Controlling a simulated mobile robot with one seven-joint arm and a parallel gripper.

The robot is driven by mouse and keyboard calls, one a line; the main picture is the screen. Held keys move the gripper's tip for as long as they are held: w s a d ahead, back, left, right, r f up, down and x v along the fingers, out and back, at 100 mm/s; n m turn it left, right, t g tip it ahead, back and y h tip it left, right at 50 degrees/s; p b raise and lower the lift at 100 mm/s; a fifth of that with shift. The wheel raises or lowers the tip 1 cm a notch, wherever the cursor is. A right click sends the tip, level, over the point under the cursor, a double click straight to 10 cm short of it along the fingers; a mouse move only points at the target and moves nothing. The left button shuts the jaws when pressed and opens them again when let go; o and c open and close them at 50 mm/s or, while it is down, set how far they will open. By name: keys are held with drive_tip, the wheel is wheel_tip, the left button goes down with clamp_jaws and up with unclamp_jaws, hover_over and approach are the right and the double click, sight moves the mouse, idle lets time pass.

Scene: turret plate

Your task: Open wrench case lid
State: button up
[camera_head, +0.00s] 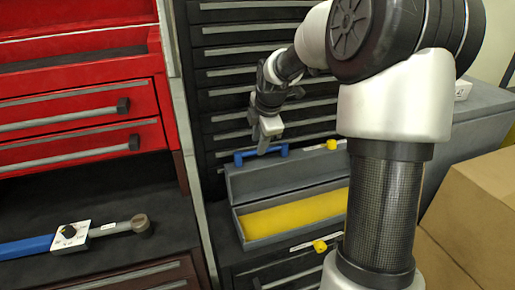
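The grey wrench case (243,228) sits on the black cabinet's top, with bright yellow lining (295,214) showing inside. Its grey lid (285,176) stands open, tilted back behind the case body. A blue handle (260,154) shows at the lid's far edge. My gripper (264,140) points down just behind and above the lid's far edge, near the blue handle. It is small and seen from the side, so I cannot tell its opening or whether it touches the lid. My arm hides the right end of the case.
A wrench with a blue grip (25,246) and a white-faced part (70,236) lies on the dark shelf at left. Red drawers (80,110) stand above it. Black drawers (235,75) rise behind the case. A cardboard box (480,210) is at right.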

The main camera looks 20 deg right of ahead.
drive_tip(key=shift+x, duration=1.7)
clamp_jaws()
